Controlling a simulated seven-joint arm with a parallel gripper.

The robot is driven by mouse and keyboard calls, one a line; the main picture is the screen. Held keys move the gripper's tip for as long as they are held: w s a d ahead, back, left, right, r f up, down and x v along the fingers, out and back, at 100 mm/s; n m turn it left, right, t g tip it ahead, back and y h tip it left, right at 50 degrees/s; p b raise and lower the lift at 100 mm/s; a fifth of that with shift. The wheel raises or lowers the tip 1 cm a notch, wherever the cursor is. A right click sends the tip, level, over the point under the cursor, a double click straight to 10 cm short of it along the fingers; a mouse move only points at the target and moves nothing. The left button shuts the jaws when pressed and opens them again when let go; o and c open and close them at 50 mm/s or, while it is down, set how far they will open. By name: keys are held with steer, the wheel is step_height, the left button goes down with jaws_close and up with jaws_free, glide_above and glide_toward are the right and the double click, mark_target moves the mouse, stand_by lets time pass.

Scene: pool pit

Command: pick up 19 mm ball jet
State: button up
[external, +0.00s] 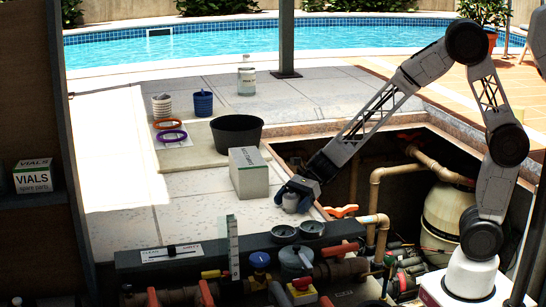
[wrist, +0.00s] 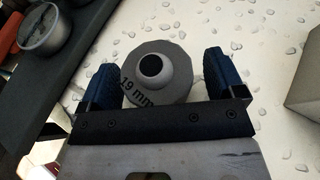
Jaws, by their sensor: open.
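The 19 mm ball jet (wrist: 150,65) is a grey fitting with a round ball, a dark central hole and the marking "19 mm". In the wrist view it sits between the two blue fingers of my gripper (wrist: 165,80), with a gap on the right side and a narrower one on the left. In the external view the jet (external: 290,203) stands on the pale paving at the pit's edge, partly hidden by my gripper (external: 298,192), which reaches down over it. My gripper is open around the jet.
A grey block-shaped box (external: 248,174) stands just left of my gripper, with a black bucket (external: 237,133) behind. Orange-handled pliers (external: 341,211) lie right, by the open pit with pipes. Two round gauges (external: 284,233) sit on the dark ledge in front.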

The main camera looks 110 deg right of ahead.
mark_target(291, 196)
stand_by(0.4)
steer(key=c, duration=1)
steer(key=shift+r, duration=0.1)
steer(key=shift+r, duration=4.95)
